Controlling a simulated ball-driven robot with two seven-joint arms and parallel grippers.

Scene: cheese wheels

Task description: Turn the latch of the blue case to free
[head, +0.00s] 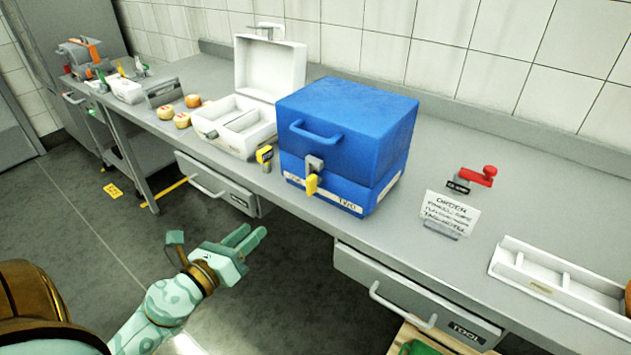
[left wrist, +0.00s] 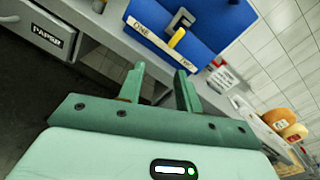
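The blue case (head: 345,135) stands closed on the grey counter, with a handle on its front and a label strip along its lower front. Its latch (head: 312,180) is a grey plate with a yellow lever that points downward in the head view. The latch's yellow lever (left wrist: 177,37) also shows in the left wrist view, on the front of the blue case (left wrist: 205,20). My left gripper (head: 256,235) is open and empty, in front of and below the counter edge, apart from the case. In the left wrist view its two fingers (left wrist: 160,85) are spread toward the case. My right gripper is not in view.
An open white case (head: 270,65) stands left of the blue case, with a yellow-and-black tag piece (head: 264,155) beside it. Cheese wheels (head: 182,120) lie further left. A red lever (head: 480,176), an order card (head: 450,212) and a white tray (head: 545,268) are right. Drawers (head: 415,290) lie below.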

